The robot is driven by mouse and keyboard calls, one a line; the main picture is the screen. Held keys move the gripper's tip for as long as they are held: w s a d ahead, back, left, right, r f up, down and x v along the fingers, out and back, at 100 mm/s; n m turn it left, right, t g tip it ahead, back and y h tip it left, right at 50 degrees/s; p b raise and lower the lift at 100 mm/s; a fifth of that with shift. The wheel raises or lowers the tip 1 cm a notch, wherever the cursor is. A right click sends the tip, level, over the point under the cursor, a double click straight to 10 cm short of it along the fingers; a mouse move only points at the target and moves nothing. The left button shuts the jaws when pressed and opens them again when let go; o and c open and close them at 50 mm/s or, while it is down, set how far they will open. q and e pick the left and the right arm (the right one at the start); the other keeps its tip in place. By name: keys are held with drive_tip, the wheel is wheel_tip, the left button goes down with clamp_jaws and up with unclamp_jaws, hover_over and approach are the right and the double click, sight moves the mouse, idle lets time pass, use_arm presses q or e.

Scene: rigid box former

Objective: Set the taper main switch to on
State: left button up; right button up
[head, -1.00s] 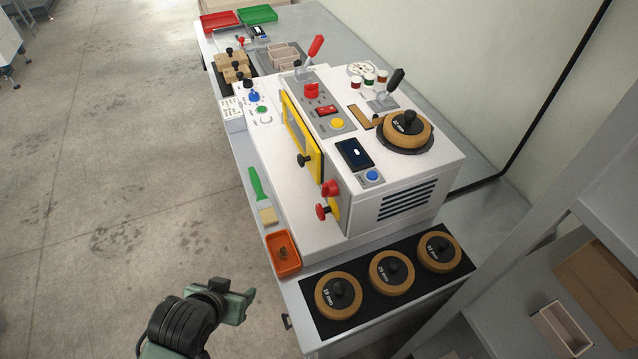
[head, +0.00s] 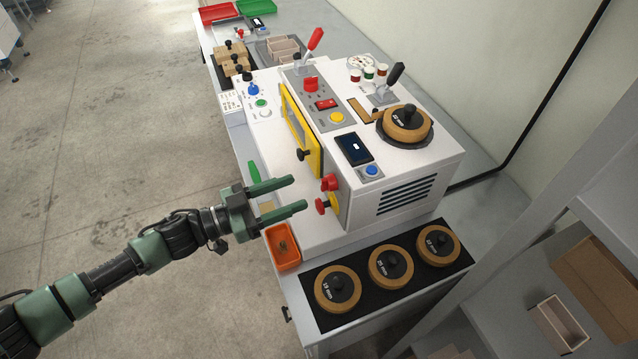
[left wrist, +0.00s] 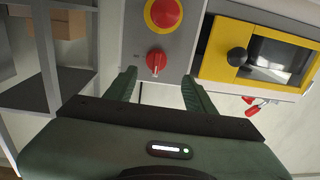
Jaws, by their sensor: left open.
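The white taper machine (head: 290,200) stands on the bench. A red rotary switch (head: 330,183) is on its grey end panel; it also shows in the left wrist view (left wrist: 157,61), with a pale pointer mark on its face. No label beside it is legible. Next to it is a red mushroom button on a yellow base (head: 322,206), also in the left wrist view (left wrist: 163,12). My left gripper (head: 299,193) is open and empty, its fingers pointing at this panel, apart from the switch. In the left wrist view the fingertips (left wrist: 159,77) lie either side below the switch. My right gripper is not in view.
A yellow-framed door (head: 317,160) with a black knob (head: 304,154) is beside the panel. An orange tray (head: 284,262) and a green-handled brush (head: 254,172) lie on the bench edge near my arm. Tape rolls (head: 338,289) sit on a black mat.

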sight(328, 184)
use_arm(q)
drive_tip(key=shift+m+g, duration=0.3)
drive_tip(key=shift+g, duration=0.1)
drive_tip(key=p+x, duration=0.2)
drive_tip(key=x, duration=0.5)
drive_tip(key=shift+s+d+r, duration=0.1)
drive_tip(key=shift+c, duration=0.3)
clamp_jaws()
